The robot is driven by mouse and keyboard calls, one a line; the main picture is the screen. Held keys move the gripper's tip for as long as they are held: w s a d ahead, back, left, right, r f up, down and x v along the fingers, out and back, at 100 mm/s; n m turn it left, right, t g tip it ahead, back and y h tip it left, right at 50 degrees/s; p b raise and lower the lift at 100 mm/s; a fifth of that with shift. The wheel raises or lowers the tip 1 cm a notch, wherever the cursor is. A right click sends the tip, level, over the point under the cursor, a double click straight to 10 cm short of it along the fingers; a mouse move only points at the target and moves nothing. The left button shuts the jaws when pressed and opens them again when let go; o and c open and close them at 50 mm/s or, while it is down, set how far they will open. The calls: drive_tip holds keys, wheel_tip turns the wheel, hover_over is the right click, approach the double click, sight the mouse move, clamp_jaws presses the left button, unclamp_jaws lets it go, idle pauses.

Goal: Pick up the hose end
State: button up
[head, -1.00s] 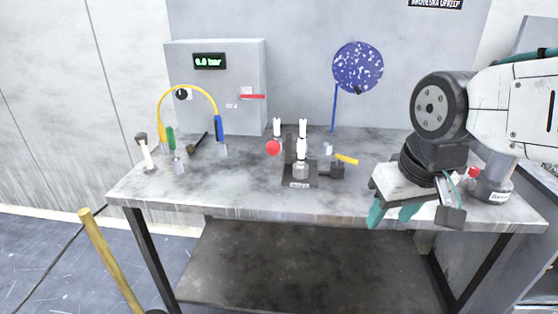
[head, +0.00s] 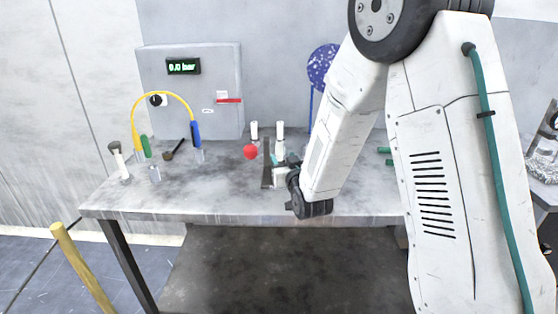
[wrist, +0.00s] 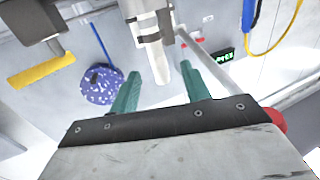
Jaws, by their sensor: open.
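The yellow hose (head: 165,94) arches above the left part of the bench in the head view. One end has a blue sleeve (head: 195,134), the other stands by a green sleeve (head: 146,147). In the wrist view the hose (wrist: 275,35) and blue sleeve (wrist: 249,14) show at the top right, beyond the fingers. My gripper (wrist: 160,70) is open, its two teal fingers apart. A white post of the central fixture shows between or beyond them; I cannot tell which. In the head view my arm mostly hides the gripper, which is by that fixture, right of the hose.
The fixture has white posts (head: 280,133) and a red ball (head: 250,152). A yellow-handled part (wrist: 40,70) shows in the wrist view. Behind stand a grey panel (head: 222,70) reading 0.0 bar and a speckled blue disc (head: 322,65). A brush (head: 119,160) stands far left. The bench front (head: 210,198) is clear.

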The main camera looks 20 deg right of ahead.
sight(278, 147)
drive_tip(key=shift+w+d+r, duration=0.1)
drive_tip(key=shift+w+r, duration=0.05)
drive_tip(key=shift+w, duration=1.85)
drive_tip(key=shift+w+d+r, duration=0.1)
drive_tip(key=shift+w+r, duration=0.05)
drive_tip(key=shift+w, duration=1.8)
clamp_jaws()
